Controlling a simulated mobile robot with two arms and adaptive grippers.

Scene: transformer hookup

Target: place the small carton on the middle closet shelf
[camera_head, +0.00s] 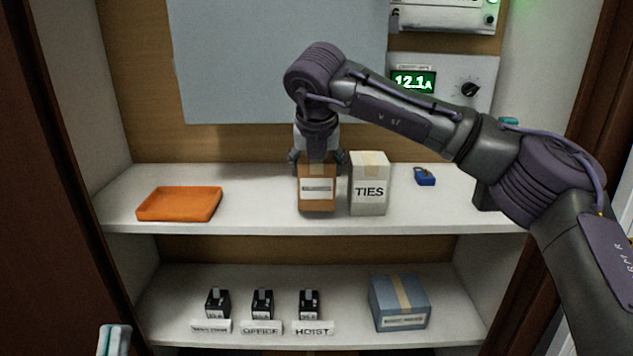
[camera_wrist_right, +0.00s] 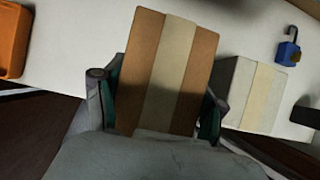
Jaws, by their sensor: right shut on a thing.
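The small brown carton (camera_head: 317,196) with a white label is on or just above the middle shelf (camera_head: 262,211), left of the white TIES box (camera_head: 369,190). I cannot tell whether its base touches the shelf. My right gripper (camera_head: 316,162) is shut on the carton from above. In the right wrist view the carton (camera_wrist_right: 168,75) with its tan tape strip sits between the two fingers (camera_wrist_right: 160,105). The TIES box (camera_wrist_right: 250,95) stands close to the right finger there. My left gripper (camera_head: 115,340) shows only as a tip at the bottom left edge; its jaw state is unclear.
An orange tray (camera_head: 180,204) lies on the shelf's left; it also shows in the wrist view (camera_wrist_right: 12,40). A blue padlock (camera_head: 425,177) lies at right. The lower shelf holds several black blocks (camera_head: 262,303) with labels and a blue box (camera_head: 399,303). Shelf space between tray and carton is clear.

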